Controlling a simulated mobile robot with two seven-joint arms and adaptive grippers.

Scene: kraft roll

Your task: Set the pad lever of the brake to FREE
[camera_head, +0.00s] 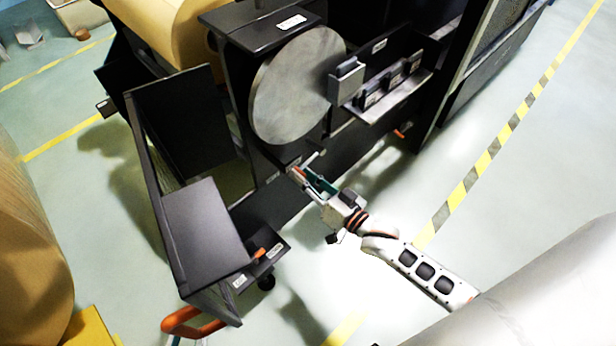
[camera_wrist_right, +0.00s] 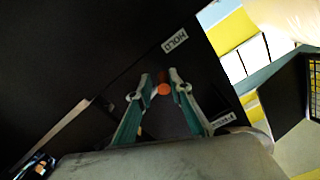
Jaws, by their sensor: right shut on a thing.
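The brake shows in the head view as a large grey disc (camera_head: 298,85) on a dark stand. My right gripper (camera_head: 303,174) is just below the disc, at the dark front of the stand. In the right wrist view its two green-sided fingers (camera_wrist_right: 157,88) are shut on the orange-red end of the pad lever (camera_wrist_right: 164,89). A HOLD label (camera_wrist_right: 175,40) is above the fingers on the dark panel. A second label (camera_wrist_right: 222,121) is to the lower right, too slanted to read surely. The lever's shaft is mostly hidden.
A shelf (camera_head: 395,95) with small dark blocks is right of the disc. Kraft rolls (camera_head: 30,250) are at the left. The floor at right is clear.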

